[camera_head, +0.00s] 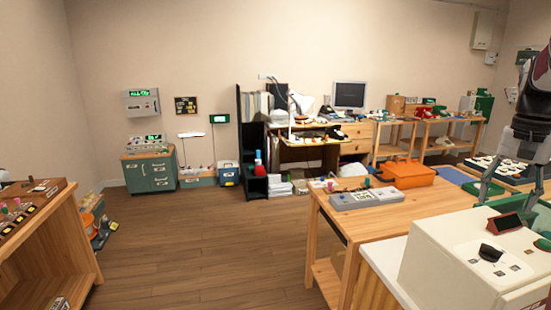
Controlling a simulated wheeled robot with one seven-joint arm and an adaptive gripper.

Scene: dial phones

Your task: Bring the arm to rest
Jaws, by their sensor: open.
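My gripper (506,203) hangs at the right edge of the view, pointing down, with its fingers spread and nothing visible between them. My dark arm (531,120) comes down from the upper right and is partly cut off by the picture's edge. The gripper appears above or behind the cream-coloured box (452,262), near a small dark red object (497,224) on its top. The exact gap between the fingers and these things cannot be told.
A wooden table (416,208) at right centre holds a grey panel (366,198) and an orange toolbox (405,173). A wooden shelf (50,245) stands at left. A desk (305,148) is at the back wall. The wooden floor (205,235) between is clear.

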